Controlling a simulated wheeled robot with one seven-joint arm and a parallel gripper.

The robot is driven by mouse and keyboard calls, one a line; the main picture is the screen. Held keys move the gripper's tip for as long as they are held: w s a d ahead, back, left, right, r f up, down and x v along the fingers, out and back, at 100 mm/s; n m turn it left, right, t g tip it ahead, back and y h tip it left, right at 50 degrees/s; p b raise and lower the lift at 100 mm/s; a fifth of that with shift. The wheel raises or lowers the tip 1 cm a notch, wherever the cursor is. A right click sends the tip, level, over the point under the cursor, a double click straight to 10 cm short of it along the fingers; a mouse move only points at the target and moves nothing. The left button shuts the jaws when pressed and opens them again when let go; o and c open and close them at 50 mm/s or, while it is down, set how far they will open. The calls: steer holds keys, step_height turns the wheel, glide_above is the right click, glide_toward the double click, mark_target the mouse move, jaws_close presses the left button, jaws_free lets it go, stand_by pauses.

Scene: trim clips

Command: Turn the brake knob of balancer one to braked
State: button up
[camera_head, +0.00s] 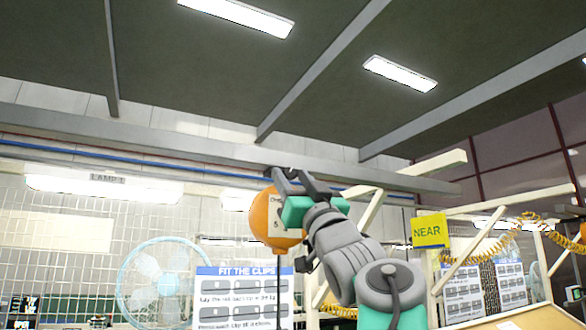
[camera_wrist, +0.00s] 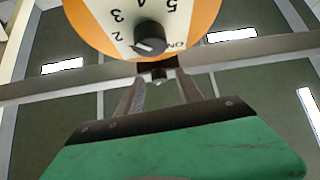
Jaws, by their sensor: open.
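An orange round balancer (camera_head: 259,219) with a pale dial face hangs on a cord in the middle of the head view. It fills the top of the wrist view (camera_wrist: 75,12), where its dial shows numbers and the letters ON. A black knob (camera_wrist: 150,37) sits on that dial, with a light mark on its lower left side. My gripper (camera_head: 290,176) is at the balancer's upper right, partly covering it. In the wrist view my gripper (camera_wrist: 160,78) is open and empty, its fingertips below the knob and apart from it. The knob is not readable in the head view.
A yellow NEAR sign (camera_head: 429,231) and a coiled yellow hose (camera_head: 505,232) are to the right. A FIT THE CLIPS board (camera_head: 240,296) stands below the balancer. A fan (camera_head: 165,283) is at left. A ceiling beam (camera_head: 215,155) crosses behind.

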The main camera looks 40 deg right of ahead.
steer(key=shift+c, duration=0.3)
jaws_close()
stand_by(0.3)
